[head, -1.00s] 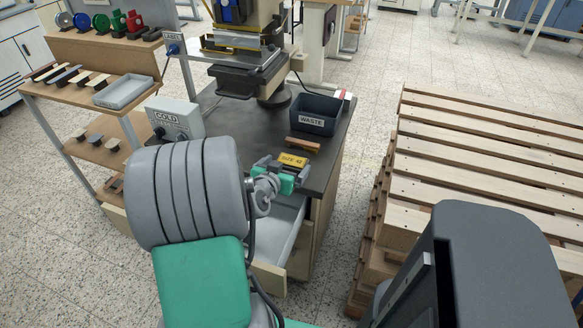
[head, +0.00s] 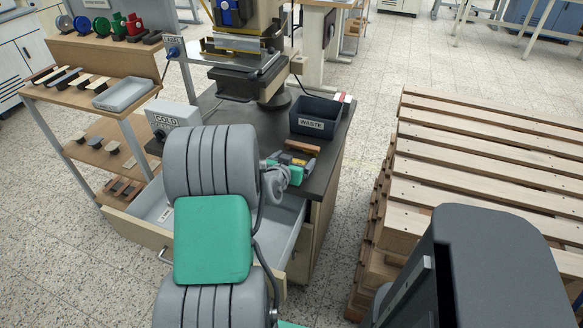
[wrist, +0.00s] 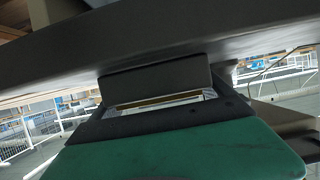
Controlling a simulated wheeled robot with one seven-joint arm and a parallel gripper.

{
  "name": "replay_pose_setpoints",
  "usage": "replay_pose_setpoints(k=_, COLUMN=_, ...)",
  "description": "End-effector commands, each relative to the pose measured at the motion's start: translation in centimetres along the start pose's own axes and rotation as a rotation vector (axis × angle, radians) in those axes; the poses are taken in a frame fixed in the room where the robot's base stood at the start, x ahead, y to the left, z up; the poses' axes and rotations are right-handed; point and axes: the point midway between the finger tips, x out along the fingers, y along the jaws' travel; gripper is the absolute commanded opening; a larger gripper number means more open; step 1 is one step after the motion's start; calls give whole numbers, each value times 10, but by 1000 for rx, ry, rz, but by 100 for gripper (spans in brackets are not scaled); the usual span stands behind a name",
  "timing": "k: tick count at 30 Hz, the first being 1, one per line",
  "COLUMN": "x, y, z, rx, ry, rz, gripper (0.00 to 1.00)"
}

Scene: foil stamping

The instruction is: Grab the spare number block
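A small block with a yellow top (head: 298,162) is at the right part of the dark bench top. Only a sliver of yellow shows between the dark fingers of my gripper (head: 290,160). In the wrist view, my gripper's green body (wrist: 175,150) fills the bottom. A dark grey block-like piece (wrist: 155,80) sits at the fingers, with a brass-coloured strip below it. I cannot tell whether the fingers grip it or only stand around it. The block's number is not readable now.
A brown bar (head: 302,146) lies just behind my gripper, before the dark WASTE bin (head: 316,116). The press stands behind. A drawer (head: 285,225) is open below the bench, partly hidden by my arm. A pallet stack (head: 480,150) stands right.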

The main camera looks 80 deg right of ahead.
Motion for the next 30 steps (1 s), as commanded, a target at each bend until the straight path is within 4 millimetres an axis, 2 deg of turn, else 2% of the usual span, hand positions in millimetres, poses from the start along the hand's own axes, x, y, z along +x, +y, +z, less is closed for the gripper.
replay_pose_setpoints(k=2, x=0, y=0, z=0, rx=0, ry=0, rz=0, gripper=72)
replay_pose_setpoints(k=21, x=0, y=0, z=0, rx=0, ry=-1, rz=0, gripper=20)
replay_pose_setpoints(k=23, x=0, y=-1, z=-5, rx=2, ry=9, rz=-1, gripper=18)
replay_pose_setpoints(k=30, x=-1, y=-1, z=-6, rx=2, ry=9, rz=-1, gripper=18)
